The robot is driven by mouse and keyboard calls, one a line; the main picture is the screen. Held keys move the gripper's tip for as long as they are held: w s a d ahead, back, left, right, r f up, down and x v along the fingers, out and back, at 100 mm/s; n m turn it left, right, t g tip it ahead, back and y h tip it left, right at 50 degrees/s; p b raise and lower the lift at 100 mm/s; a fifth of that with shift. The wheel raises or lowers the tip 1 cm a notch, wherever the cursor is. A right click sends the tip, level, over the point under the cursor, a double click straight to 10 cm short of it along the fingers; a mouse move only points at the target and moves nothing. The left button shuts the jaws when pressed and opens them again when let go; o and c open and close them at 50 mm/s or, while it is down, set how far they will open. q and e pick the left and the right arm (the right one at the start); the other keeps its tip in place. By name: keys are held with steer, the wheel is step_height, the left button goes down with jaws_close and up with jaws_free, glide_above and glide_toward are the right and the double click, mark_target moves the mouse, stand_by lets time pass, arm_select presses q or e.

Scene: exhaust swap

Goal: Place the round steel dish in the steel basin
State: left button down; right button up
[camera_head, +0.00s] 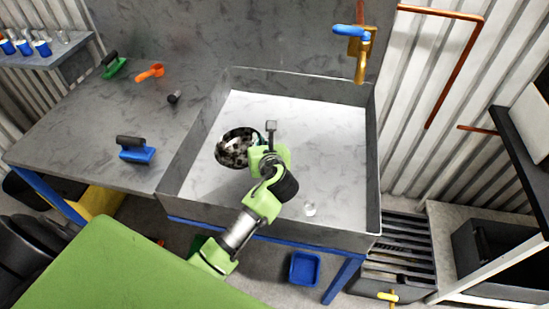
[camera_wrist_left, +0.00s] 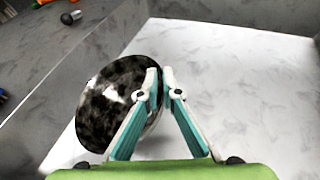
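The round steel dish (camera_head: 232,150) is inside the steel basin (camera_head: 187,160), in its left half. It looks dark, shiny and mottled, and it also shows in the left wrist view (camera_wrist_left: 108,105). My left gripper (camera_head: 262,148) reaches over the basin at the dish's right side. In the left wrist view its fingertips (camera_wrist_left: 161,84) are close together with the dish's right rim between them. Part of the dish is hidden behind the left finger. I cannot tell whether the dish touches the basin floor. My right gripper is not in view.
A blue-handled tap (camera_head: 360,45) hangs over the basin's back right. On the left counter are a blue brush (camera_head: 136,150), a green tool (camera_head: 113,65) and an orange scoop (camera_head: 150,73).

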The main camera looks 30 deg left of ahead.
arm_select(q)
step_height(320, 180, down, 6)
steer(key=shift+r+b, duration=0.25)
steer(key=shift+b, duration=0.2)
step_height(320, 180, down, 3)
steer(key=shift+r+b, duration=0.1)
steer(key=shift+b, duration=0.2)
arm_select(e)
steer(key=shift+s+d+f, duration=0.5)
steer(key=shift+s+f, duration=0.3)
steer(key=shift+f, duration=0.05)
arm_select(q)
steer(key=c, duration=2.5)
jaws_free()
steer(key=shift+s+d, duration=0.1)
steer(key=shift+o, duration=1.3)
